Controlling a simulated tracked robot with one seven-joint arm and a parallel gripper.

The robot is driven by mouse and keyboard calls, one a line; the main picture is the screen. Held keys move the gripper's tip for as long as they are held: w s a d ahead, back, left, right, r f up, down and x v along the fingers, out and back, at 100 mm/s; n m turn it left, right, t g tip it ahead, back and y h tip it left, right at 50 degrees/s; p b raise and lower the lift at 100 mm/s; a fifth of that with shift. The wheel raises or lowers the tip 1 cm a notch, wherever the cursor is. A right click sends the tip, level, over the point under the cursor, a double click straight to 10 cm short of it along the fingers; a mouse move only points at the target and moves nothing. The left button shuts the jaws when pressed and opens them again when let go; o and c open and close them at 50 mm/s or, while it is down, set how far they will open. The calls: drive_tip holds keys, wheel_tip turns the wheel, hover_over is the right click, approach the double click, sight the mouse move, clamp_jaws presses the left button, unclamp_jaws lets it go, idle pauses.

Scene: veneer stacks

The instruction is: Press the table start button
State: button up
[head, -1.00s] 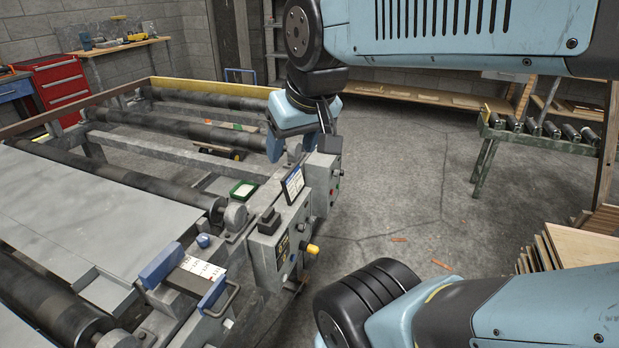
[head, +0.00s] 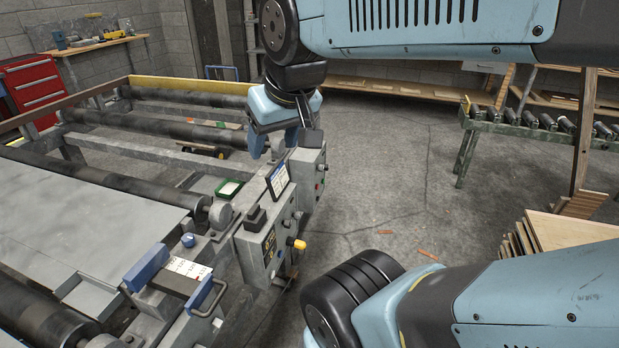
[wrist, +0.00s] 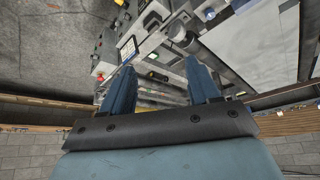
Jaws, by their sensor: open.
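My gripper (head: 272,142) is open and empty, fingers pointing down, above the table's near side rail and next to the rear grey control box (head: 307,170). That box has small red and green buttons on its right face, partly seen. A second control box (head: 257,250) stands nearer, with a yellow knob (head: 298,244) on its side and a dark block on top. In the wrist view my two blue fingers (wrist: 160,85) are apart, with a red button (wrist: 100,76) left of the left finger. Which button is the start button, I cannot tell.
A tilted display (head: 277,180) stands between the boxes, close to my gripper. Rollers (head: 110,185) and a grey sheet (head: 80,205) fill the left. Open floor (head: 390,190) lies to the right.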

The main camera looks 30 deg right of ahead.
clamp_jaws()
idle(0.4)
idle(1.1)
